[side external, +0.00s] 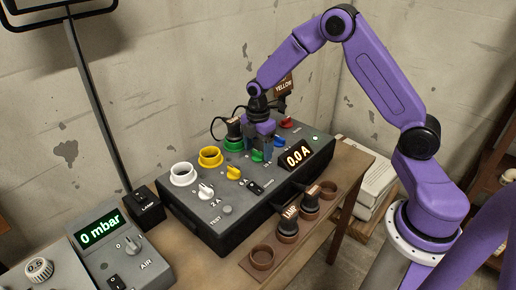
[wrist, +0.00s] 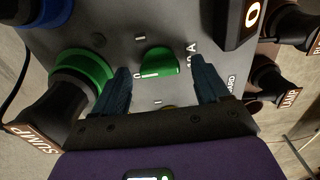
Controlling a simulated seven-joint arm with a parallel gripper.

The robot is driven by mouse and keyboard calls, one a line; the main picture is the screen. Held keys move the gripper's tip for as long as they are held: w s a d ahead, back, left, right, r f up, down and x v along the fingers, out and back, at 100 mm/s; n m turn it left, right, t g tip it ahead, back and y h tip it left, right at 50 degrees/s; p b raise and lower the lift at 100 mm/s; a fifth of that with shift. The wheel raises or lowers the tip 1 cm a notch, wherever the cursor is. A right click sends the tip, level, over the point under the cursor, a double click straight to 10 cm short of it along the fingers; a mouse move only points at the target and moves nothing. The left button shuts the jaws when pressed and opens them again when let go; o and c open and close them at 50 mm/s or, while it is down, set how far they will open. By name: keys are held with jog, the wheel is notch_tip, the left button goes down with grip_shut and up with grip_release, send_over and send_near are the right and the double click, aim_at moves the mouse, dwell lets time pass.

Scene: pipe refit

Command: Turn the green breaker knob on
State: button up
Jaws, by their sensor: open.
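The green breaker knob (wrist: 158,63) sits on the dark grey panel box (side external: 205,232). In the wrist view its bar lies roughly crosswise, with a 0 mark by its left end and the 10 A label to its right. My gripper (wrist: 162,72) is open, with one finger on each side of the knob; I cannot tell whether either touches it. In the side view my gripper (side external: 262,150) points down over the panel, and the green knob (side external: 256,156) is partly hidden by it.
A plug tagged SUMP (wrist: 33,138) stands in the green socket (wrist: 84,72), close to my left finger in the wrist view. The 0.0 A meter (side external: 299,158) rises beside my gripper. A yellow knob (side external: 234,173) sits nearby. A brown rack (side external: 262,258) holds plugs in front.

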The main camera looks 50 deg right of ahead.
jog(key=shift+f, duration=0.25)
jog(key=c, duration=1.1)
jog(key=shift+o, duration=0.2)
